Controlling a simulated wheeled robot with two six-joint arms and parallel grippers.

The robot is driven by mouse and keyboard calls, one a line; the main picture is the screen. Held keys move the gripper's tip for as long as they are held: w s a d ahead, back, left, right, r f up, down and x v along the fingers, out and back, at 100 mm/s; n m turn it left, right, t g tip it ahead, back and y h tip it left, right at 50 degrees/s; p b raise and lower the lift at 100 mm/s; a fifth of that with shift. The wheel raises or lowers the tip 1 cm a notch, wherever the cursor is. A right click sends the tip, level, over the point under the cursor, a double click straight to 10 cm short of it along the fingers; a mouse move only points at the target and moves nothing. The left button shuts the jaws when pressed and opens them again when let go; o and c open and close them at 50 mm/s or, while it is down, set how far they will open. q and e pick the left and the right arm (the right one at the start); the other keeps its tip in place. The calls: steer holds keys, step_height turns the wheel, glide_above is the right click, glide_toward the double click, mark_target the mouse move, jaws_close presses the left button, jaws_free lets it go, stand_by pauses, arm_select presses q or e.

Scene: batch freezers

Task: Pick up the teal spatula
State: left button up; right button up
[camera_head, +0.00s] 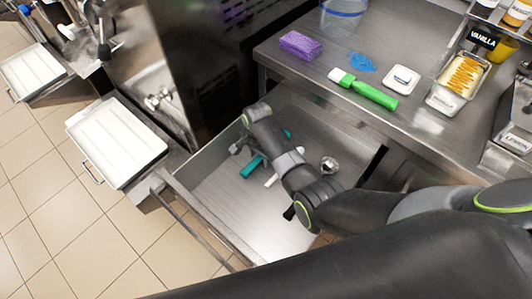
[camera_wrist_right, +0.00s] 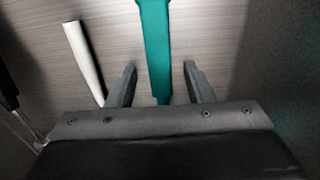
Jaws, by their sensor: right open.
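The teal spatula (camera_head: 251,167) lies in the open steel drawer, partly hidden by my right arm in the head view. In the right wrist view the teal spatula (camera_wrist_right: 156,45) runs down from the top edge between my fingers. My right gripper (camera_wrist_right: 160,68) is open, one finger on each side of the teal piece; I see no finger touching it. In the head view my right gripper (camera_head: 240,146) reaches down into the drawer, its fingers hard to make out. My left gripper does not show.
A white-handled tool (camera_wrist_right: 84,60) lies left of the fingers. A round metal tool (camera_head: 329,165) is also in the drawer (camera_head: 222,205). The counter above holds a purple sponge (camera_head: 300,45), a green-handled brush (camera_head: 375,96) and a blue scrubber (camera_head: 360,62). A white tray (camera_head: 117,142) stands left.

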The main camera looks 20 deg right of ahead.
mark_target(260, 158)
steer(key=shift+c, duration=0.2)
jaws_close()
step_height(260, 158, up, 10)
steer(key=p, duration=0.1)
steer(key=shift+p, duration=0.35)
